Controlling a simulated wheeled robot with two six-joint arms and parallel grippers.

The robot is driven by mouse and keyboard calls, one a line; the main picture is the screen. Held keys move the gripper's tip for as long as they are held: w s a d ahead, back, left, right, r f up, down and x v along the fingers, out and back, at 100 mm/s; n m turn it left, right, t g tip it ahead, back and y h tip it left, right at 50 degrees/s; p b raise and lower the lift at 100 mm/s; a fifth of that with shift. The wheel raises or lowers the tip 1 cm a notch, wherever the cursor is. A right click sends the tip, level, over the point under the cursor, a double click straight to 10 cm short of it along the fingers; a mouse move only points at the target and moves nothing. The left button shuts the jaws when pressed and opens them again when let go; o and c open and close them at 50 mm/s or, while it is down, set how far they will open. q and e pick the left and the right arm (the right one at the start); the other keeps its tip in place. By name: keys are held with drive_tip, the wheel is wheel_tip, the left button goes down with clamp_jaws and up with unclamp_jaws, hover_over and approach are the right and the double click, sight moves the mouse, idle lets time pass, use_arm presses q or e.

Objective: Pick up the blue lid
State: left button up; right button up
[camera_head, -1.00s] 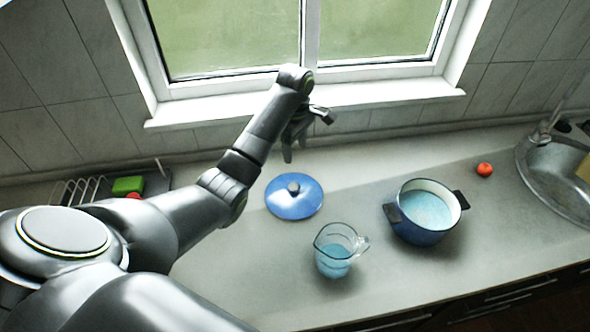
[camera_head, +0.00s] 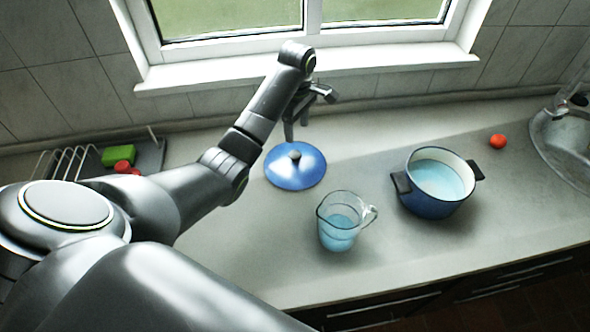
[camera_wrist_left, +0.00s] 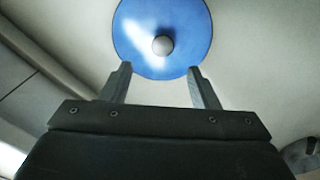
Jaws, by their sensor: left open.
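The blue lid (camera_head: 295,172) lies flat on the counter, with a round grey knob (camera_head: 294,154) at its centre. In the left wrist view the lid (camera_wrist_left: 162,15) is at the top, and its knob (camera_wrist_left: 162,45) lies ahead of and between the fingertips. My left gripper (camera_head: 296,130) is open and empty, just behind and above the lid in the head view. Its two fingers (camera_wrist_left: 158,72) show apart in the wrist view, not touching the knob. My right gripper is out of view.
A glass jug (camera_head: 340,222) with blue liquid stands in front of the lid. A blue pot (camera_head: 432,205) with pale blue contents stands to the right, near a red tomato-like item (camera_head: 498,141) and the sink (camera_head: 562,150).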

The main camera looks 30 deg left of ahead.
use_arm(q)
drive_tip(key=b, duration=0.2)
hover_over(295, 154)
drive_tip(key=f, duration=0.4)
drive_tip(key=shift+w+d+f, duration=0.15)
drive_tip(key=shift+w+f, duration=0.05)
drive_tip(key=shift+f, duration=0.05)
drive_tip(key=f, duration=0.1)
drive_tip(key=f+p, duration=0.1)
drive_tip(key=f, duration=0.3)
drive_tip(key=shift+s+p, duration=0.3)
drive_tip(key=shift+p, duration=0.05)
drive_tip(key=shift+f, duration=0.2)
drive_tip(key=shift+w+r, duration=0.1)
drive_tip(key=c, duration=1)
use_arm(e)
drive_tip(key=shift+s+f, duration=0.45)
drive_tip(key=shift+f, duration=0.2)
